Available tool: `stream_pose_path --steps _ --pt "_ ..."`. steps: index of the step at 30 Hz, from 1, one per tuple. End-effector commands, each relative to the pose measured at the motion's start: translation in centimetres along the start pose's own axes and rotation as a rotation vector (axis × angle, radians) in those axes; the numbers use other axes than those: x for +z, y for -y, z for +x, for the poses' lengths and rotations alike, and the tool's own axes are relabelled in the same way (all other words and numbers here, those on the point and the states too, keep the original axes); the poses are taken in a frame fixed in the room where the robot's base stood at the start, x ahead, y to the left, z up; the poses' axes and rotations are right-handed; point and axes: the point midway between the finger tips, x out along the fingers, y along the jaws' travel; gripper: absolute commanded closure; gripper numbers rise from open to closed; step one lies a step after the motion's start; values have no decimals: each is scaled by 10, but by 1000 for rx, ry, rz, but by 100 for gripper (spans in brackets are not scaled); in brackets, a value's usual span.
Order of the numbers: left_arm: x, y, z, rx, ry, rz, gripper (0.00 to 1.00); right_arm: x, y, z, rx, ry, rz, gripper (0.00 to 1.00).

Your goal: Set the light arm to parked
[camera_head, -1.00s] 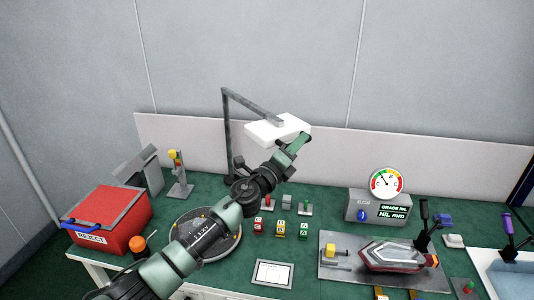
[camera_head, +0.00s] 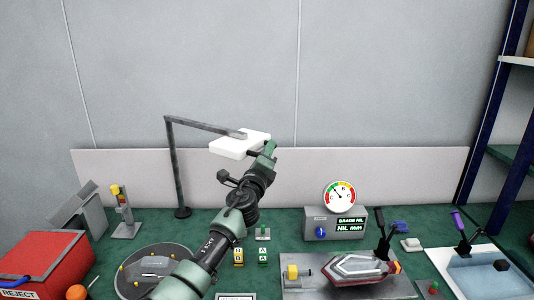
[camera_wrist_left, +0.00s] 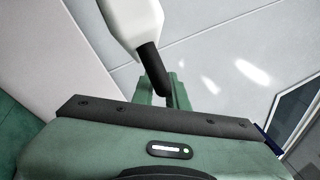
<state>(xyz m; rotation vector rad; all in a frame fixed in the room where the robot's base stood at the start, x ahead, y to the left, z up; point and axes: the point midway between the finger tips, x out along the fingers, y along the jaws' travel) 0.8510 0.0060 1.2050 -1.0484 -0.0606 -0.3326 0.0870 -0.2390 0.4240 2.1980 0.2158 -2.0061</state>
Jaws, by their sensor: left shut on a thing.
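The light arm (camera_head: 207,126) is a grey bar on top of an upright post (camera_head: 178,170) at the back left of the green bench. It reaches to the right and carries a white lamp head (camera_head: 238,145) at its free end. The lamp head also shows in the left wrist view (camera_wrist_left: 130,18), with a dark handle (camera_wrist_left: 152,68) sticking out of it. My left gripper (camera_head: 268,151) is at the right end of the lamp head, shut on the handle. The fingers partly hide behind the gripper body in the wrist view. My right gripper is not in view.
A gauge box (camera_head: 336,224), a clamped tail lamp (camera_head: 357,267) and a blue-white tray (camera_head: 492,274) are to the right. A round plate (camera_head: 126,281) and a red reject bin (camera_head: 44,262) are at the left. A low pale panel (camera_head: 390,175) stands behind the bench.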

Motion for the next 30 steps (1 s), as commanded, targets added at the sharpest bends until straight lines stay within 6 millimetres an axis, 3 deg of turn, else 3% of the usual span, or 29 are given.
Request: stream_pose_path --steps 4,5,7,20,30 --pt "2 1 0 -1 3 -1 100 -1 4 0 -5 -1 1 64" --pt "2 1 0 -1 3 -1 83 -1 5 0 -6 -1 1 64" --pt "2 1 0 -1 3 -1 64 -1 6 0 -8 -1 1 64" --pt "3 1 -5 -1 2 0 64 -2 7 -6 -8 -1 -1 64" --pt "3 1 -50 -1 2 0 64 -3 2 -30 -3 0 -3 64"
